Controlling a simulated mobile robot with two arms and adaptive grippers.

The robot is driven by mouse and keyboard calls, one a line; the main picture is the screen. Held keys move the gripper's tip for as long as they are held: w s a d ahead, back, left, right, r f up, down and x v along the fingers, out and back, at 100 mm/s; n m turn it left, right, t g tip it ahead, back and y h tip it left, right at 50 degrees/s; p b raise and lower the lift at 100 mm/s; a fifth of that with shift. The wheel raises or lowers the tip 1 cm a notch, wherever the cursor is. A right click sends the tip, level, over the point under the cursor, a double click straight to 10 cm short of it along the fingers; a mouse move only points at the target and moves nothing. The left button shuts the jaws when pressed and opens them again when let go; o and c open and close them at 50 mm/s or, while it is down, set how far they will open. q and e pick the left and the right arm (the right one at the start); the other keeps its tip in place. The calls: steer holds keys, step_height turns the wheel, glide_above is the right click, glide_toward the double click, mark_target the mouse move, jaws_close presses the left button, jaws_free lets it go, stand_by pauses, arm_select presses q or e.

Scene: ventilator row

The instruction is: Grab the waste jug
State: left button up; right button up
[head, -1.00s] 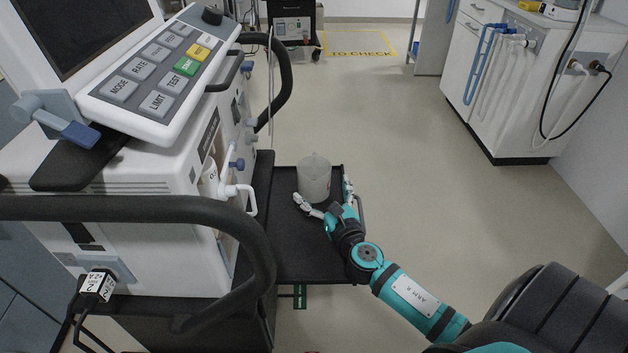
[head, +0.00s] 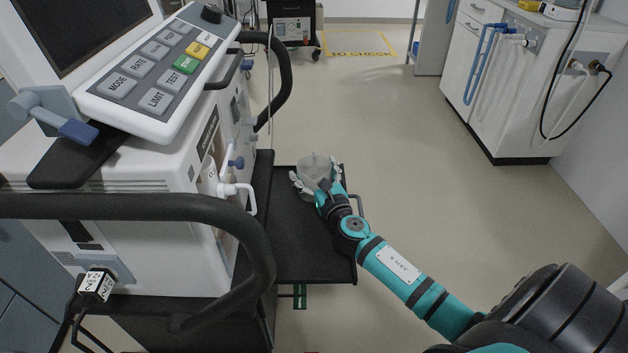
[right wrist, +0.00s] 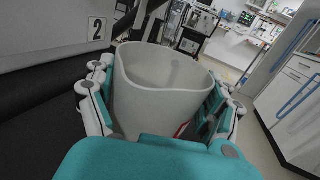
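The waste jug (head: 316,163) is a pale grey, slightly see-through vessel standing upright on the black side shelf (head: 300,262) of the ventilator cart. In the right wrist view the jug (right wrist: 160,92) fills the middle, its open rim towards the camera. In the right wrist view the gripper's fingers (right wrist: 160,100) are spread wide around the wall. They lie close to it, and contact is hard to tell. My left gripper is not in view.
The white ventilator (head: 130,180) with its keypad (head: 160,70) stands left of the shelf, with black rails (head: 255,235) in front. White tube fittings (head: 235,188) stick out near the shelf. The floor right of the shelf is clear up to a white cabinet (head: 490,90).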

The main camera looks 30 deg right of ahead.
steer(key=c, duration=0.7)
steer(key=shift+c, duration=0.2)
steer(key=shift+r, duration=0.15)
